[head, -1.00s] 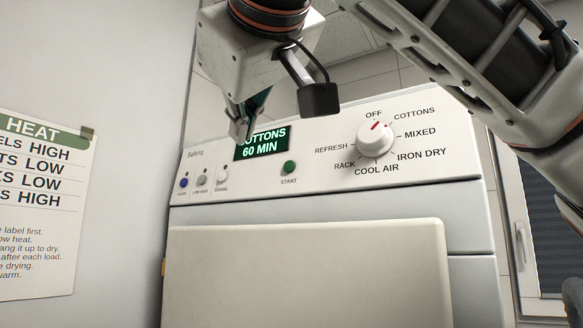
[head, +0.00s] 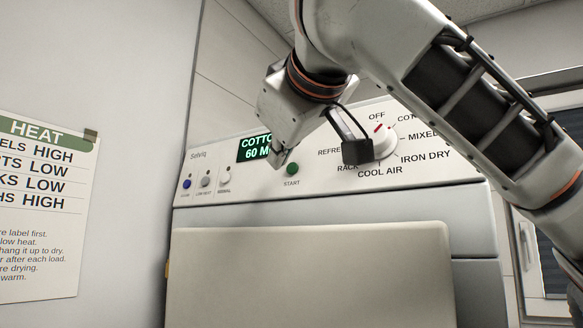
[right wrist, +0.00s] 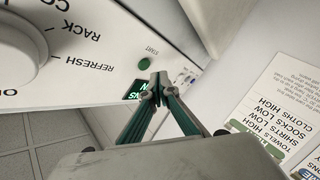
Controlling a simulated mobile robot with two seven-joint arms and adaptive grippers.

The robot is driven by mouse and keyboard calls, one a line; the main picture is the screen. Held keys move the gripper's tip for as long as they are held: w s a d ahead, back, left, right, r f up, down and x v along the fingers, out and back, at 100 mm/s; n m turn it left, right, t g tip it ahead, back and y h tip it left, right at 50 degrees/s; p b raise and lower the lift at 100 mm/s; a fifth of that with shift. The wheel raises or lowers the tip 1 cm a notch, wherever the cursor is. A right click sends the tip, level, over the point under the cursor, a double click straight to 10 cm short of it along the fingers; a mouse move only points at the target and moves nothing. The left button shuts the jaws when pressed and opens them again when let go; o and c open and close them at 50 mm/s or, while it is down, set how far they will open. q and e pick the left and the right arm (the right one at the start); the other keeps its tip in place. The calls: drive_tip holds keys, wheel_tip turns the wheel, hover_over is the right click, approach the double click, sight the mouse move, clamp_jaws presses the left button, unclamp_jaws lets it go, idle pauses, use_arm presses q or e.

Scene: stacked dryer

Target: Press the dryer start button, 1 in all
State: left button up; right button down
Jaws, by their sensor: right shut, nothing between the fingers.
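The green start button (head: 292,169) sits on the dryer's white control panel (head: 240,193), above the word START. It also shows in the right wrist view (right wrist: 144,63), just beyond the fingertips. My right gripper (head: 277,160) is shut and empty, with its tips close to the left of the button in the head view. In the right wrist view its green fingers (right wrist: 160,85) meet at the tips. I cannot tell whether they touch the panel; the button looks uncovered. My left gripper is not in view.
The display (head: 253,147) shows COTTONS and 60 MIN partly covered by my gripper. A white dial (head: 384,145) is right of the button, partly behind my gripper's hardware. A heat chart (head: 40,210) hangs on the left wall.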

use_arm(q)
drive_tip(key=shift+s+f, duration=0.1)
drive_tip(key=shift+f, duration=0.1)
use_arm(e)
drive_tip(key=shift+w+d, duration=0.2)
drive_tip(key=shift+w, duration=0.1)
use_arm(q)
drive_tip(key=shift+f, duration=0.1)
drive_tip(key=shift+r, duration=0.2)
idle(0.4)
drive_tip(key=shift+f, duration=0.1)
use_arm(e)
drive_tip(key=shift+w, duration=0.1)
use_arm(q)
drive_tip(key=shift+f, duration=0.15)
use_arm(e)
drive_tip(key=shift+w+d+f, duration=0.1)
drive_tip(key=shift+w+d, duration=0.15)
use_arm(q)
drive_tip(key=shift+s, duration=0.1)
